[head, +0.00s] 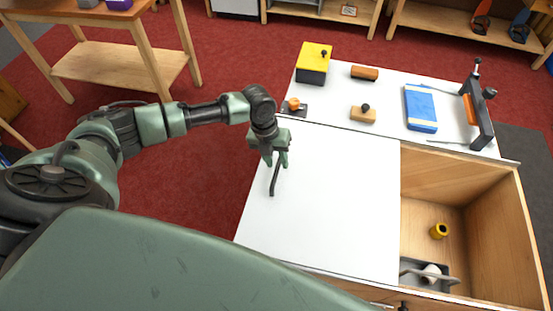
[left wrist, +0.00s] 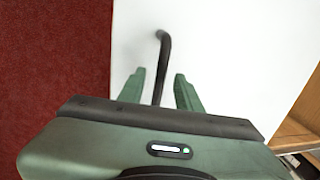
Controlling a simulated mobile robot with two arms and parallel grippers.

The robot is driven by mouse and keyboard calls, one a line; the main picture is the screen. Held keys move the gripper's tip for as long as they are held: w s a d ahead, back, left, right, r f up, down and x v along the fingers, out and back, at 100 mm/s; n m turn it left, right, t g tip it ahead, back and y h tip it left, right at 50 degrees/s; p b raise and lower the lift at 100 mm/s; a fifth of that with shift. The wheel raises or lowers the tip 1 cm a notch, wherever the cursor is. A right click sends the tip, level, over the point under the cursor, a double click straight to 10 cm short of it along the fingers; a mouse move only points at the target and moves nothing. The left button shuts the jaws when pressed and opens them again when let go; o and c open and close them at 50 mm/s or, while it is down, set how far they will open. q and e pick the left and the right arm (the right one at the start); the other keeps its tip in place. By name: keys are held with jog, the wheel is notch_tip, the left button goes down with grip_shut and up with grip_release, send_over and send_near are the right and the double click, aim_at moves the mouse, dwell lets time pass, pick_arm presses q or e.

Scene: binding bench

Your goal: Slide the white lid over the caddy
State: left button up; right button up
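The white lid (head: 325,205) lies flat over the left part of the caddy (head: 510,225), a wooden box. The right part of the caddy is uncovered. A dark bar handle (head: 275,182) stands near the lid's left edge. My left gripper (head: 276,160) is at the far end of this handle. In the left wrist view, its two green fingers (left wrist: 158,92) are apart, with the handle (left wrist: 163,45) between them and visible gaps on both sides. The white lid (left wrist: 230,45) fills most of that view. My right gripper is not in view.
The open part holds a yellow ring-like piece (head: 439,231) and a grey tray (head: 440,283). Behind the lid, a white surface carries a yellow block (head: 313,62), a blue book-like block (head: 420,108) and a dark upright frame (head: 479,112). Red floor (head: 215,180) lies left.

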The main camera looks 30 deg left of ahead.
pick_arm(q)
grip_shut()
dwell(1.3)
